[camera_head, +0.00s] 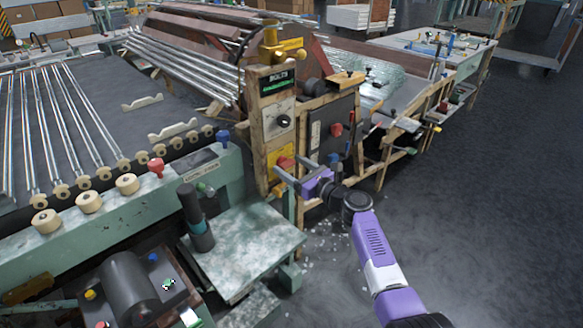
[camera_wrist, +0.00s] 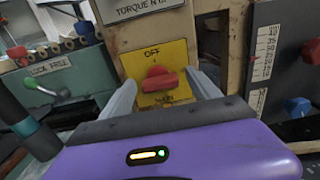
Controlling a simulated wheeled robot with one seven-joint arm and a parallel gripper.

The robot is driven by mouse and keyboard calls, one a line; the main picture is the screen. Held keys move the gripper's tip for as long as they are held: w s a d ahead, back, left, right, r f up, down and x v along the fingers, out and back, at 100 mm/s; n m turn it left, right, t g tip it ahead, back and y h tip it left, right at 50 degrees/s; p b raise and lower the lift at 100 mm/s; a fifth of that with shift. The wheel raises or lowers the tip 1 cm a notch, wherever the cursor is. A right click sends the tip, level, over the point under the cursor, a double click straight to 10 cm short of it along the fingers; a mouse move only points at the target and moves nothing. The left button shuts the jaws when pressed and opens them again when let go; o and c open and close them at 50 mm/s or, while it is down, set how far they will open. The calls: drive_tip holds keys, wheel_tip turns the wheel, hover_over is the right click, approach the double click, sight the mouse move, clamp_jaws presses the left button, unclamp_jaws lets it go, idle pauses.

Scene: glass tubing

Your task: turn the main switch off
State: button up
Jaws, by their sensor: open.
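The main switch is a red rotary knob (camera_wrist: 159,80) on a yellow plate (camera_wrist: 175,52) marked OFF at the top and MAIN at the bottom. The knob's handle lies roughly level, tilted slightly. In the wrist view the fingers of my gripper (camera_wrist: 162,88) stand on either side of the knob, with a gap on each side. Whether the fingertips touch the plate cannot be told.
A torque dial (camera_head: 284,121) is above the switch on the same post. A dark panel with a red knob (camera_head: 336,130) stands to the right. A green bench (camera_head: 245,240) with a dark upright cylinder (camera_head: 195,215) is at the left. The floor at right is clear.

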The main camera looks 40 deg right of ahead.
drive_tip(key=shift+c, duration=0.4)
drive_tip(key=c, duration=1.3)
drive_tip(key=n+b, duration=0.3)
drive_tip(key=n, duration=0.1)
drive_tip(key=shift+a+f+n, duration=0.1)
drive_tip(key=shift+n, duration=0.2)
drive_tip(key=n+b, duration=0.3)
drive_tip(key=n, duration=0.1)
drive_tip(key=shift+a+n, duration=0.1)
drive_tip(key=shift+n, duration=0.2)
drive_tip(key=n+b, duration=0.3)
drive_tip(key=n, duration=0.1)
drive_tip(key=shift+f, duration=0.1)
drive_tip(key=shift+a+n+b, duration=0.15)
drive_tip(key=shift+n+b, duration=1.7)
drive_tip(key=shift+n, duration=0.55)
